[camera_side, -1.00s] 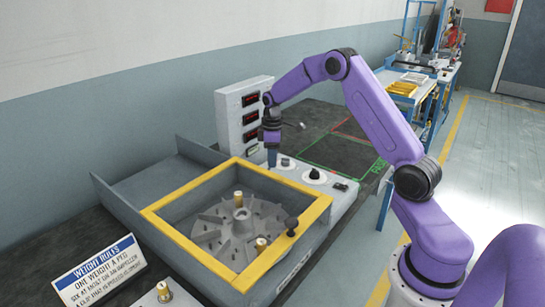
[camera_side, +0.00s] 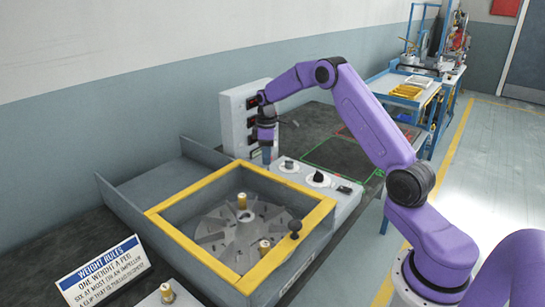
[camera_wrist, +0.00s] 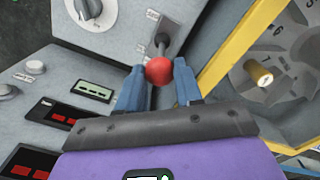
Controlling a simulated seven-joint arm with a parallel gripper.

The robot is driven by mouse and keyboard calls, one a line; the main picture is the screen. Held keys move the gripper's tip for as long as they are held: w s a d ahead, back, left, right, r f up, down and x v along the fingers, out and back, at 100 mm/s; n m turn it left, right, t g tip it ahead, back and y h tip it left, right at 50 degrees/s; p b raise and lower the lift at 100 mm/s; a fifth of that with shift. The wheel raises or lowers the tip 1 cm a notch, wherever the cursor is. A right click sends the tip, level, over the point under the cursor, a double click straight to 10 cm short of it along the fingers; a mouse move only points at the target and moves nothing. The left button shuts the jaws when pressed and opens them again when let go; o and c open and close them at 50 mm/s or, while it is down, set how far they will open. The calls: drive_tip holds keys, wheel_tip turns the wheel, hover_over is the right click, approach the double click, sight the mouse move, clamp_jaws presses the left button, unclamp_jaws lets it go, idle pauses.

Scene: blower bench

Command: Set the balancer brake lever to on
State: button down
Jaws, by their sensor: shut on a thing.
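The brake lever, a grey stem with a red ball knob (camera_wrist: 159,70), rises from a slotted plate (camera_wrist: 178,28) on the grey control panel in the wrist view. My gripper (camera_wrist: 158,82) has its blue fingers on either side of the red knob and is shut on it. The small labels beside the slot are too small to read. In the side view my gripper (camera_side: 267,157) points down at the back end of the control panel (camera_side: 345,198), and its fingers hide the lever.
Two dials (camera_side: 318,178) sit near the lever on the panel. A display box (camera_side: 240,118) stands close behind my gripper. The yellow-framed well (camera_side: 180,238) holds a grey impeller (camera_side: 225,237) with brass weights. A weight rules sign (camera_side: 102,272) stands at the front left.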

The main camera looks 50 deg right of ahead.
drive_tip(key=shift+w+d+f, duration=0.1)
drive_tip(key=shift+w+f, duration=0.1)
drive_tip(key=shift+w, duration=0.8)
drive_tip(key=shift+w+d+f, duration=0.1)
drive_tip(key=shift+w+f, duration=0.1)
drive_tip(key=shift+w, duration=0.75)
drive_tip(key=shift+f, duration=0.1)
drive_tip(key=c, duration=0.8)
unclamp_jaws()
drive_tip(key=shift+w+d, duration=0.1)
drive_tip(key=r, duration=1.7)
drive_tip(key=shift+s+a+r, duration=0.2)
drive_tip(key=shift+a, duration=0.1)
